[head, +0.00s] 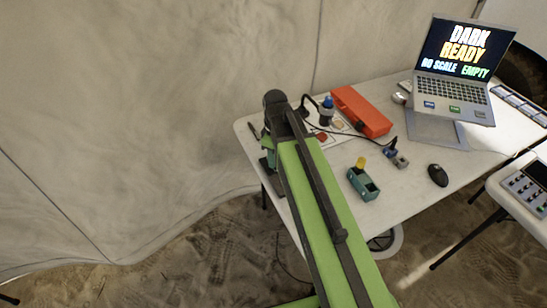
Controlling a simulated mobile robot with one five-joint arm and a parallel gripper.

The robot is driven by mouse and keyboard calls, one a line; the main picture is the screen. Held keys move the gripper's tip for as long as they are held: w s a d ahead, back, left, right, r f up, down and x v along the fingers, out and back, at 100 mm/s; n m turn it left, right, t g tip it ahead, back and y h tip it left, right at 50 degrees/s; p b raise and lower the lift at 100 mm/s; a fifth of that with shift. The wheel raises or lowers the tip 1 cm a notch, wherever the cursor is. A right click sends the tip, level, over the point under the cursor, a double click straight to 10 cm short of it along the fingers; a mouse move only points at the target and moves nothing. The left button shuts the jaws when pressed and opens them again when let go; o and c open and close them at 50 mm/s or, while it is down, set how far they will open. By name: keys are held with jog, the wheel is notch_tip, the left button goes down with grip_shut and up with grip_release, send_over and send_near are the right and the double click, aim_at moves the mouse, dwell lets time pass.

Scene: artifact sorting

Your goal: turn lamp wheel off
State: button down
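I cannot pick out a lamp wheel for sure. A small device with a blue top (327,107) stands at the back left of the white table (415,190), close to my arm. A dark cable runs from near it across the table to a small grey and blue device (395,157). My green and dark grey arm reaches up from the bottom over the table's left end. My gripper cannot be made out; the arm hides the area beneath its far end, so its fingers and anything near them are hidden.
An orange-red case (362,110), a teal box with a yellow knob (363,184), a black mouse (437,175) and an open laptop (453,85) stand on the table. A second white table (507,195) with a keypad device (527,185) is at right. Tent fabric is at left.

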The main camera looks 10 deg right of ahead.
jog(key=shift+w+a+n, duration=0.1)
jog(key=shift+w+n, duration=0.05)
jog(key=shift+n, duration=0.85)
jog(key=c, duration=1)
grip_release()
jog(key=shift+a, duration=0.1)
jog(key=shift+o, duration=0.3)
notch_tip(320, 180, up, 18)
jog(key=p, duration=1.7)
jog(key=shift+f, duration=0.25)
